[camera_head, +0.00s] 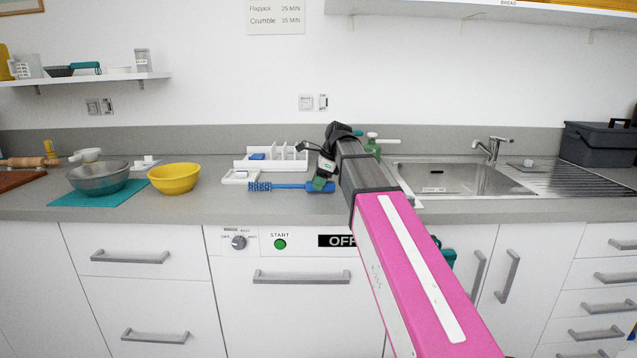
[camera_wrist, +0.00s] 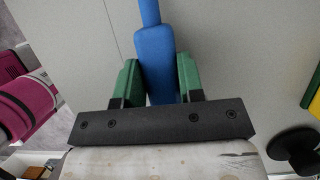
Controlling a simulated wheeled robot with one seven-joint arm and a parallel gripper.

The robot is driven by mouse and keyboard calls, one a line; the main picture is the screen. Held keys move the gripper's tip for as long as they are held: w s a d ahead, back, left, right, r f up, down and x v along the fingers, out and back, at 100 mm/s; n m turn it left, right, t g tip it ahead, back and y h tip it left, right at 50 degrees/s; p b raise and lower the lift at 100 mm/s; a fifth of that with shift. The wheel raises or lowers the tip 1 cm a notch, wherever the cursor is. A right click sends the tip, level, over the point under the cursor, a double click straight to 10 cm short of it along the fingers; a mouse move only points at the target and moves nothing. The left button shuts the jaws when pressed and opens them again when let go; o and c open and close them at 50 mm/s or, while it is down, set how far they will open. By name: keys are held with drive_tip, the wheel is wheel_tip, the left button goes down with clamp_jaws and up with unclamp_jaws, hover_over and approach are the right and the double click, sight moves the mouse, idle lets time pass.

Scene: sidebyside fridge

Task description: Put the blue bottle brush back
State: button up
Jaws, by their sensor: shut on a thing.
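The blue bottle brush (camera_head: 275,187) shows in the head view with its bristled end pointing left, roughly level, over the counter in front of the white rack. My gripper (camera_head: 322,185) is shut on its handle at the right end. In the wrist view the thick blue handle (camera_wrist: 156,60) sits between the green fingers of my gripper (camera_wrist: 160,82), and the bristles are out of frame. I cannot tell whether the brush touches the counter. The white rack (camera_head: 270,164) with upright dividers stands behind the brush against the wall, with a small blue item (camera_head: 257,157) in it.
A small white tray (camera_head: 237,176) lies left of the brush. A yellow bowl (camera_head: 174,178) and a glass bowl (camera_head: 99,177) stand further left. The sink (camera_head: 462,178) with its tap is to the right, and a green bottle (camera_head: 373,147) stands behind my arm.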

drive_tip(key=shift+f, duration=0.25)
drive_tip(key=o, duration=1.2)
drive_tip(key=v, duration=1)
drive_tip(key=shift+d+r, duration=0.15)
drive_tip(key=shift+r, duration=0.15)
